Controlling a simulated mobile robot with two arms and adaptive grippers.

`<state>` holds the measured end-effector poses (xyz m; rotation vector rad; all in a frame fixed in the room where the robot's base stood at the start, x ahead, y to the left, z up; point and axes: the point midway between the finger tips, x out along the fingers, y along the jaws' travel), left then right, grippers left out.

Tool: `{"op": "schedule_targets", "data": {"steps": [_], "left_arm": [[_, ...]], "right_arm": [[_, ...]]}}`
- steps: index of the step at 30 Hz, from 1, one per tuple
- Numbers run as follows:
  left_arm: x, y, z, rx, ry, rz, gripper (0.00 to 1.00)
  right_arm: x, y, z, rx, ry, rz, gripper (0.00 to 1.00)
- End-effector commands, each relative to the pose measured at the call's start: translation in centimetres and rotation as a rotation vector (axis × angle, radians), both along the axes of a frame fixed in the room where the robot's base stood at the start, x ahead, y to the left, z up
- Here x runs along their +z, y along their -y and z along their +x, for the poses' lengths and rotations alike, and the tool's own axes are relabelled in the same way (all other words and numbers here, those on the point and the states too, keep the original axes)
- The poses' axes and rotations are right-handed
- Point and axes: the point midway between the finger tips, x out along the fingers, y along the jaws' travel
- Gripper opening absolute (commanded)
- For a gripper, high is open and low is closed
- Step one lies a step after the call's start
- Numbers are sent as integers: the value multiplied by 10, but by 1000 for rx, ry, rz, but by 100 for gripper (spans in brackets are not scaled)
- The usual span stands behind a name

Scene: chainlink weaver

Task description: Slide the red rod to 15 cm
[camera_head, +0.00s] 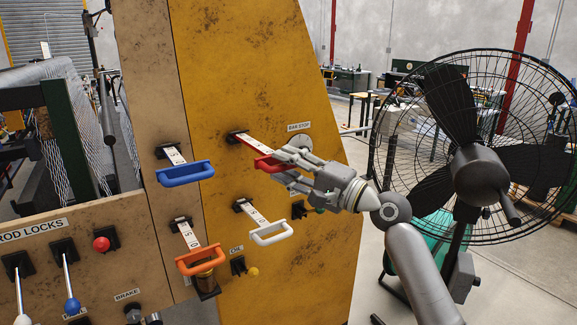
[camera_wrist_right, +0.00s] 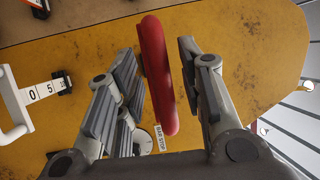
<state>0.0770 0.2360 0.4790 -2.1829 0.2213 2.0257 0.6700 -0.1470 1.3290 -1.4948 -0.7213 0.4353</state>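The red rod's handle (camera_head: 268,164) sticks out from the yellow panel at the end of a white scale strip (camera_head: 252,143). The strip's marks are too small to read. My right gripper (camera_head: 287,165) is at the handle, coming from the right. In the right wrist view the red handle (camera_wrist_right: 157,80) stands between the two fingers of my right gripper (camera_wrist_right: 158,78). The fingers are apart, with a gap showing beside the handle, so the gripper looks open around it. The rod's strip is hidden behind the handle in that view. My left gripper is not in view.
Blue (camera_head: 185,174), orange (camera_head: 198,260) and white (camera_head: 271,233) handles on similar rods stick out nearby. A "BAR STOP" label (camera_head: 299,126) and a knob (camera_head: 305,143) sit just right of the red rod. A large caged fan (camera_head: 480,165) stands at the right.

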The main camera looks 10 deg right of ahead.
Motion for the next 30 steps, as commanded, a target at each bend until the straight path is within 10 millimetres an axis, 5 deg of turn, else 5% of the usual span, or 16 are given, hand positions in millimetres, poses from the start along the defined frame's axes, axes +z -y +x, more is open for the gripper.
{"op": "schedule_targets", "data": {"steps": [7, 21, 30], "left_arm": [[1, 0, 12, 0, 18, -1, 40], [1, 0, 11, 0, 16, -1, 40], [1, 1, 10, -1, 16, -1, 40]], "right_arm": [[-4, 11, -11, -2, -1, 0, 35], [-19, 71, -76, -1, -4, 0, 35], [-20, 80, -86, 0, -1, -1, 35]]}}
